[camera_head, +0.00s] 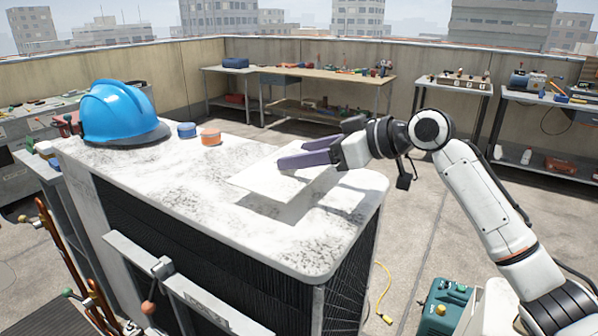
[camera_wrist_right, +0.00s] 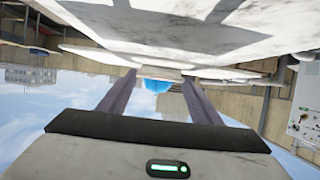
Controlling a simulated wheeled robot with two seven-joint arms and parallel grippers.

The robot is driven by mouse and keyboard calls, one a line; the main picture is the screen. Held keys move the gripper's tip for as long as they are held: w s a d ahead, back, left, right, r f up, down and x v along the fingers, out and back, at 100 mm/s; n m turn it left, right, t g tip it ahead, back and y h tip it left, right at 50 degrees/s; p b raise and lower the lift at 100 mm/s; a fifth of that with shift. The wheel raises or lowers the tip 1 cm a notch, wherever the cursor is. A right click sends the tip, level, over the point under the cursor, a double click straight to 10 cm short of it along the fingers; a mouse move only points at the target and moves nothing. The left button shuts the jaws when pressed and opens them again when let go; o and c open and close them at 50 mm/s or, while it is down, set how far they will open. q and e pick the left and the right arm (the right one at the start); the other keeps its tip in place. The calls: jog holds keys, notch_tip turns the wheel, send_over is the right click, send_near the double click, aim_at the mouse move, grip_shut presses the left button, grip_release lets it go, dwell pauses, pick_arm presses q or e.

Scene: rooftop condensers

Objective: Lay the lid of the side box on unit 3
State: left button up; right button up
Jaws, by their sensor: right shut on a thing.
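A thin white square panel, seemingly the lid (camera_head: 275,184), is held nearly level above the snow-white dusted top of the condenser unit (camera_head: 225,225), and its shadow falls on that top. My left gripper is not in view.
A green machine (camera_head: 443,305) is on the floor at right. Workbenches (camera_head: 330,76) line the wall.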

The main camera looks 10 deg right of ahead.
aim_at(313, 170)
jog(key=shift+f, duration=1.95)
jog(key=shift+f, duration=0.1)
jog(key=o, duration=1.2)
jog(key=shift+f, duration=0.1)
jog(key=shift+o, duration=0.2)
jog(key=shift+r, duration=0.25)
jog(key=b+v, duration=0.1)
jog(key=v, duration=1.1)
jog(key=shift+f, duration=0.2)
